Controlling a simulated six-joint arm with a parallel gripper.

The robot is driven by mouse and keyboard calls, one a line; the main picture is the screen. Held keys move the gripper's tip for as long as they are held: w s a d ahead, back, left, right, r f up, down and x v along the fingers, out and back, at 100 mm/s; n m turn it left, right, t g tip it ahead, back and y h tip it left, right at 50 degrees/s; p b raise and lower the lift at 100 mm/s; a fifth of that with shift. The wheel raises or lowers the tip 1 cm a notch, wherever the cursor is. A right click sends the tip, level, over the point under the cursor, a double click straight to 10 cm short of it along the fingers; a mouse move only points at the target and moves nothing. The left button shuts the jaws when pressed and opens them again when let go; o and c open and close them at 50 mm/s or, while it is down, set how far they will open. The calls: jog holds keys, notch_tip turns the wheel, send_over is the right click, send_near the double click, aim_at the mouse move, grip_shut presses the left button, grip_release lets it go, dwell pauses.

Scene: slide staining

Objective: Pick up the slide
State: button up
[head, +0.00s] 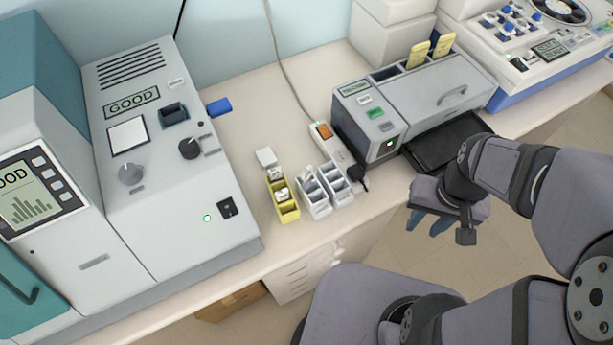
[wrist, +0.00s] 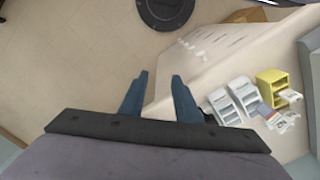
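My gripper (head: 432,224) hangs at the right, past the front edge of the counter, over the floor. In the wrist view its two blue fingers (wrist: 159,82) are apart with nothing between them. No single slide is clear to me. Small white, label-like pieces (head: 281,193) show at the yellow rack (head: 289,215); they may be slides, but are too small to tell. Two white racks (head: 318,209) stand right beside it. The yellow rack (wrist: 270,77) and the white racks (wrist: 243,86) also show in the wrist view, right of my fingers and apart from them.
A grey machine (head: 400,104) with two yellow tabs on top stands behind the racks, with a dark tray before it. A power strip (head: 330,145) lies nearby. A large grey instrument (head: 165,190) fills the left. Bare counter (head: 250,120) lies between the machines.

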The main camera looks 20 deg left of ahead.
notch_tip(320, 180, up, 6)
jog(key=n+b, duration=0.5)
jog(key=n, duration=2.5)
send_over(306, 170)
jog(key=shift+w+d+f, duration=0.15)
jog(key=shift+w+d, duration=0.15)
jog(key=shift+s+a+r+n, duration=0.25)
jog(key=shift+a+n, duration=0.3)
jog(key=shift+n, duration=0.15)
jog(key=shift+d+f+p, duration=0.15)
jog(key=shift+f+p, duration=0.45)
jog(key=shift+f, duration=1.3)
jog(key=shift+d+f+p, duration=0.1)
jog(key=shift+f+p, duration=0.5)
jog(key=shift+f, duration=1.25)
